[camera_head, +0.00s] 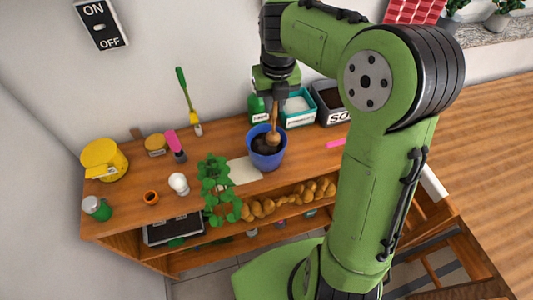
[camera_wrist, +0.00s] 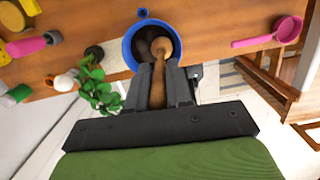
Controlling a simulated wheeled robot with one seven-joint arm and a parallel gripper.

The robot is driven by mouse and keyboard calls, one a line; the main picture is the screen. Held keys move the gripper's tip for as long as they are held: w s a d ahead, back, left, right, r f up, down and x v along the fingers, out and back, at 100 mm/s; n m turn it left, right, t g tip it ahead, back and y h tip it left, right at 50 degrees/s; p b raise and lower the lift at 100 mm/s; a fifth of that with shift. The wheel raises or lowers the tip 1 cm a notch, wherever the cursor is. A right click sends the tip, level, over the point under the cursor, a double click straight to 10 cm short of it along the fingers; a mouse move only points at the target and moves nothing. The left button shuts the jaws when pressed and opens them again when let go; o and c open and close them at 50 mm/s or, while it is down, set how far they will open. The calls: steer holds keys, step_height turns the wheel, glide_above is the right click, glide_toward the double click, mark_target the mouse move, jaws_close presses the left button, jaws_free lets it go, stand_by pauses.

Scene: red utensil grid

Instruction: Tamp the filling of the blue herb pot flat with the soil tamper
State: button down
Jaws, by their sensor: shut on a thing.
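The blue herb pot (camera_head: 266,158) stands on the wooden bench with dark filling inside. It also shows in the wrist view (camera_wrist: 128,42), just beyond my fingertips. My gripper (camera_wrist: 163,82) is shut on the wooden handle of the soil tamper (camera_wrist: 161,49). In the head view the tamper (camera_head: 273,137) hangs below my gripper, with its round wooden head at the pot's mouth, over or in the filling. I cannot tell whether the head touches the filling. The gripper's fingers are mostly hidden in the head view.
A teal bin (camera_head: 299,108) and a dark soil bin (camera_head: 331,106) stand behind the pot. A leafy green plant (camera_head: 215,185) is left of it. A pink scoop (camera_wrist: 268,33) lies to the right in the wrist view. A yellow can (camera_head: 104,158) stands at the far left.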

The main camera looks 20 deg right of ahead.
steer(key=shift+f+b, duration=1.05)
steer(key=shift+f, duration=0.05)
steer(key=shift+r, duration=0.2)
steer(key=shift+s+f+b, duration=0.1)
steer(key=shift+f+b, duration=0.2)
steer(key=shift+b, duration=0.35)
stand_by(0.5)
steer(key=shift+r, duration=0.1)
steer(key=shift+r+p, duration=1.2)
steer(key=shift+r, duration=0.6)
